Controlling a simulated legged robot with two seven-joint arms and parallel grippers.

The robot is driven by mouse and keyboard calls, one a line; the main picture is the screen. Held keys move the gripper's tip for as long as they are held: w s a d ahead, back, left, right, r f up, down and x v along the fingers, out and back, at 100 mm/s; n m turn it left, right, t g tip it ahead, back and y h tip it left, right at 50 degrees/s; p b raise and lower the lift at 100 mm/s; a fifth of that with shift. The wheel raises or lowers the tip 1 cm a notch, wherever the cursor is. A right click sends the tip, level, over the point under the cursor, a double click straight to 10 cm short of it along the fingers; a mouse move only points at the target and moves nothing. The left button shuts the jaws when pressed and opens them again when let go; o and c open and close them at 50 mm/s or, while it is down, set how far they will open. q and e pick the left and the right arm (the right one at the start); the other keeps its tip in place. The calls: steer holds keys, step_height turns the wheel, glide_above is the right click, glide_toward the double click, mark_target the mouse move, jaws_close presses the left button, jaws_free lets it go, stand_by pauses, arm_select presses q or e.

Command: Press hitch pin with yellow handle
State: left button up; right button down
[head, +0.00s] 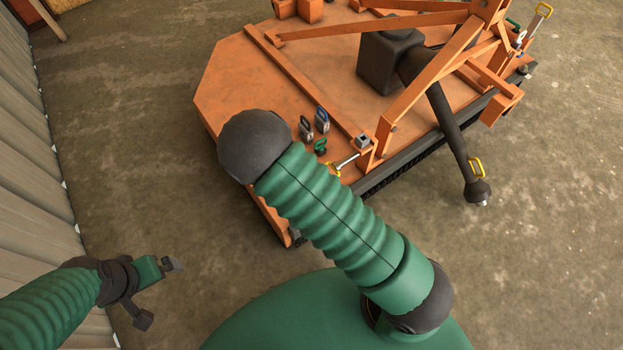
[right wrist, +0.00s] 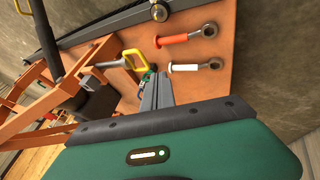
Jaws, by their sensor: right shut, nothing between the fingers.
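The hitch pin with the yellow handle (head: 332,169) sits at the near edge of the orange implement deck. Its steel shaft runs right to an orange bracket. In the right wrist view its yellow loop handle (right wrist: 127,54) is just beyond my fingertips, up and left. My right gripper (right wrist: 157,76) is shut and empty, with its tips over the deck close to the handle. I cannot tell whether they touch it. In the head view my right arm hides that gripper. My left gripper (head: 158,292) is open and empty over the floor at the lower left.
A small green piece (right wrist: 146,79) lies beside the tips. A red-handled pin (right wrist: 175,38) and a white-handled pin (right wrist: 184,67) stand nearby. Another yellow loop (head: 477,167) hangs on the black driveshaft. Corrugated wall at left.

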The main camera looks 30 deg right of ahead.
mark_target(336, 166)
arm_select(q)
step_height(336, 166, down, 7)
steer(key=a+b, duration=0.1)
steer(key=b, duration=0.5)
arm_select(e)
steer(key=d+r+x, duration=0.1)
steer(key=d+x, duration=0.1)
steer(key=x, duration=0.9)
steer(key=shift+d+f, duration=0.25)
steer(key=shift+f, duration=0.05)
arm_select(q)
steer(key=shift+r, duration=0.15)
arm_select(e)
steer(key=d, duration=0.7)
steer(key=shift+w+d, duration=0.2)
steer(key=shift+d, duration=0.15)
arm_select(q)
steer(key=shift+r, duration=0.1)
arm_select(e)
steer(key=shift+r, duration=0.1)
